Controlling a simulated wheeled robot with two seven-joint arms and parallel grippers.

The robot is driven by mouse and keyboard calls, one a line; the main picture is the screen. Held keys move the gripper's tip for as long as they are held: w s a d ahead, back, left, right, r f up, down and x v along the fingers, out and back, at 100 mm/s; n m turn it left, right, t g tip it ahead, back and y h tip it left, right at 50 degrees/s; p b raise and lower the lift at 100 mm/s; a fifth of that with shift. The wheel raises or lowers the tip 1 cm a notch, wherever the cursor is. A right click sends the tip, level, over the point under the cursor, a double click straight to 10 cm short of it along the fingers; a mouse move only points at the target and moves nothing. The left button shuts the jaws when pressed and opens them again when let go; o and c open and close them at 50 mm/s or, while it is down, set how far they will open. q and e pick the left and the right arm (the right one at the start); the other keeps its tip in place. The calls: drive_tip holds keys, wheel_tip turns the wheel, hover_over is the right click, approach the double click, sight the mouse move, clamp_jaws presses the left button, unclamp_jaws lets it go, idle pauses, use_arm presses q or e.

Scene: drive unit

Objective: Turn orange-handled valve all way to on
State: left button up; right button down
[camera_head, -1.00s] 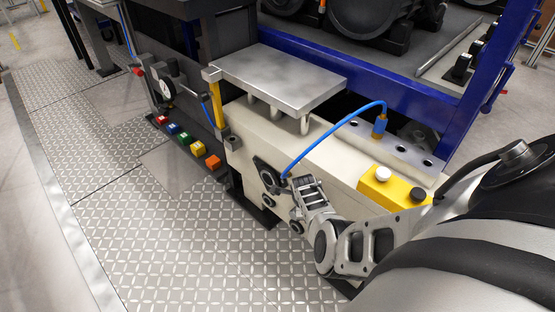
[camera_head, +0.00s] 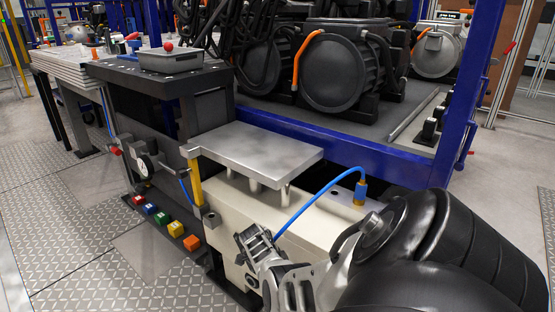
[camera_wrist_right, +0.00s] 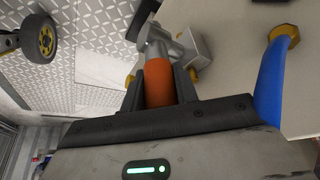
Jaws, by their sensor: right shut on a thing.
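In the right wrist view, the valve's orange handle (camera_wrist_right: 158,80) sits between the fingers of my right gripper (camera_wrist_right: 160,96), which are shut on it. The grey metal valve body (camera_wrist_right: 164,44) shows just beyond the handle, against the cream housing. In the head view, my right gripper (camera_head: 250,240) is at the front face of the cream drive unit (camera_head: 305,215), and it hides the orange handle there. My left gripper is not in view.
A blue hose (camera_head: 312,205) arches down close beside my right gripper and also shows in the wrist view (camera_wrist_right: 272,85). A metal plate (camera_head: 255,152) stands above the housing. A gauge (camera_head: 143,167) and coloured blocks (camera_head: 175,228) are at left. The patterned floor is clear.

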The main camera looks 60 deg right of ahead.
drive_tip(key=c, duration=1.1)
unclamp_jaws()
drive_tip(key=shift+d, duration=0.1)
drive_tip(key=shift+o, duration=0.2)
use_arm(q)
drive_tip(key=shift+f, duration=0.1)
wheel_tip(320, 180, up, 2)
drive_tip(key=p, duration=0.5)
use_arm(e)
drive_tip(key=v, duration=1.6)
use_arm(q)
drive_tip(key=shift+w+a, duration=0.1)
use_arm(e)
drive_tip(key=shift+f, duration=0.1)
